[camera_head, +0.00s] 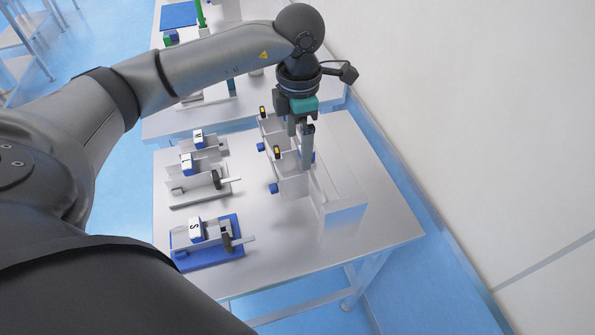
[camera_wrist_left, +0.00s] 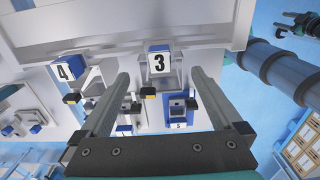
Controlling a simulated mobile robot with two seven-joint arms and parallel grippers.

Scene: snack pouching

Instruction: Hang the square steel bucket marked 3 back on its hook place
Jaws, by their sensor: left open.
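The bucket marked 3 (camera_wrist_left: 159,62) shows in the left wrist view, upper middle, beside a pale rail. Its blue-edged white label faces the camera. My left gripper (camera_wrist_left: 159,74) is open, with one finger on each side of the bucket in the picture and a gap to both. In the head view my left gripper (camera_head: 307,166) points down over the rack (camera_head: 340,208), at the nearer of two buckets (camera_head: 292,185), partly behind its finger. I cannot tell whether bucket 3 sits on its hook. My right gripper (camera_wrist_left: 298,25) shows small at the wrist view's upper right.
A bucket marked 4 (camera_wrist_left: 65,69) is left of bucket 3 in the wrist view. Several labelled fixtures (camera_head: 200,185) stand on the table's left, one on a blue tray (camera_head: 205,258). The table's front right (camera_head: 380,235) is clear. A wall (camera_head: 480,130) rises at right.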

